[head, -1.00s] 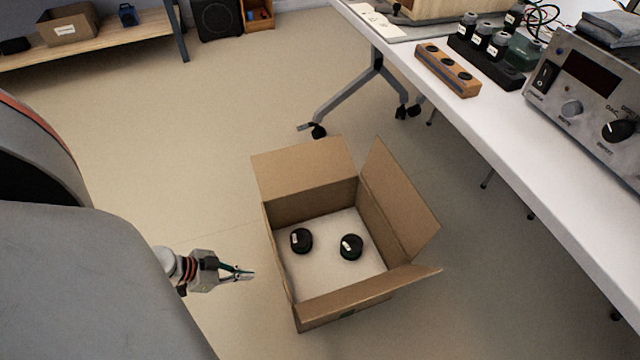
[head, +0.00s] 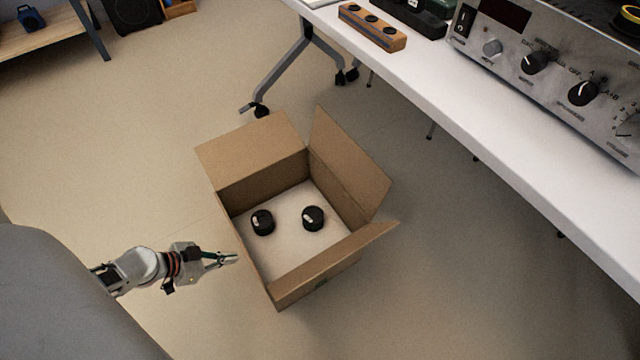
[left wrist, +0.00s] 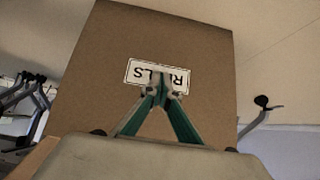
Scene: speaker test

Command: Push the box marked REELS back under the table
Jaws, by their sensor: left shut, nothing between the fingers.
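The open cardboard box (head: 318,270) stands on the floor in front of the table (head: 520,135), its flaps spread. Two black reels or knobs lie on white padding inside. My left gripper (head: 232,258) is at the box's left side in the head view, its fingers together with nothing between them. In the left wrist view the box side (left wrist: 150,35) fills the middle, with an upside-down label (left wrist: 178,82) reading REELS, partly covered by the fingertips (left wrist: 160,90). I cannot tell whether the fingertips touch the cardboard. My right gripper is not in view.
A table leg with casters (head: 280,75) stands beyond the box. A metal instrument (head: 550,60) and a wooden block with black knobs (head: 372,27) are on the table. A wooden shelf (head: 45,40) is at the far left. Floor left of the box is clear.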

